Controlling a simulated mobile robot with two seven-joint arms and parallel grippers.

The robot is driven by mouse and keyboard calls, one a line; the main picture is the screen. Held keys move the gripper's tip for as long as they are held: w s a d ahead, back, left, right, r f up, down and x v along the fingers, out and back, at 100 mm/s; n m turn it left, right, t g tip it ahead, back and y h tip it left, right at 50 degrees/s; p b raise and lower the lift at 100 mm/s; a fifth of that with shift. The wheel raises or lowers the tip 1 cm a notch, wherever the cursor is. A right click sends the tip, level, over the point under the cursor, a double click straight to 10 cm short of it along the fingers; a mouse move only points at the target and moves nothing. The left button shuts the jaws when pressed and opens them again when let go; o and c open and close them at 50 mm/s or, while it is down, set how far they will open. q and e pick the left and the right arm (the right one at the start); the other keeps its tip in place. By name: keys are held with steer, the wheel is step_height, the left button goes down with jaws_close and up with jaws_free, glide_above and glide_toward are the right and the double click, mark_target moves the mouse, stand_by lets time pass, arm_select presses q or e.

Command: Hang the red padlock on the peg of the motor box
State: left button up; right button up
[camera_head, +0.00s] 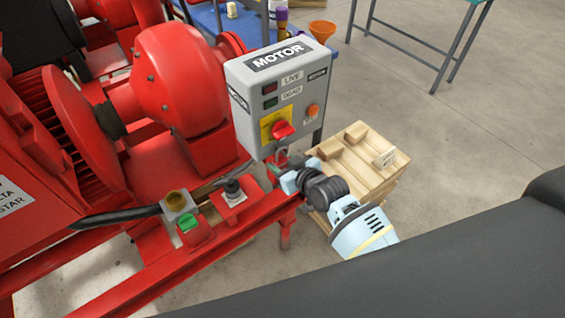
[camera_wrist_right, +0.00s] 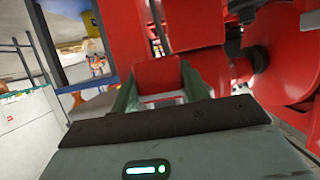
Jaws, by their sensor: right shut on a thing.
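The grey motor box (camera_head: 277,92) stands upright on the red skid. It carries a MOTOR label, lamps, and a red rotary switch (camera_head: 283,130) on a yellow plate. My right gripper (camera_head: 298,174) is just below the box's lower front edge, shut on the red padlock (camera_head: 280,170). The padlock shows small and partly covered by the gripper, its grey shackle up near the box's lower face. In the right wrist view the padlock (camera_wrist_right: 162,74) is between the two fingers. I cannot make out the peg, or whether the shackle touches it. My left gripper is not in view.
A wooden pallet stack (camera_head: 375,160) stands on the floor right of the box. A black knob (camera_head: 232,188) and a green button (camera_head: 188,222) sit on the skid rail left of the gripper. Behind are a blue bench and an orange funnel (camera_head: 322,31). Floor is clear at right.

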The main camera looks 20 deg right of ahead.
steer(key=o, duration=1.2)
steer(key=shift+o, duration=0.2)
steer(key=shift+s, duration=0.1)
steer(key=v, duration=0.6)
steer(key=shift+s+d+r+p, duration=0.1)
steer(key=shift+s+r+p, duration=0.05)
steer(key=shift+p, duration=0.25)
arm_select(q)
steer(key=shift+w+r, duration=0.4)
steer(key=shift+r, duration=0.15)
arm_select(e)
steer(key=shift+s+d+r, duration=0.2)
steer(key=shift+s+r, duration=0.05)
steer(key=shift+s, duration=0.3)
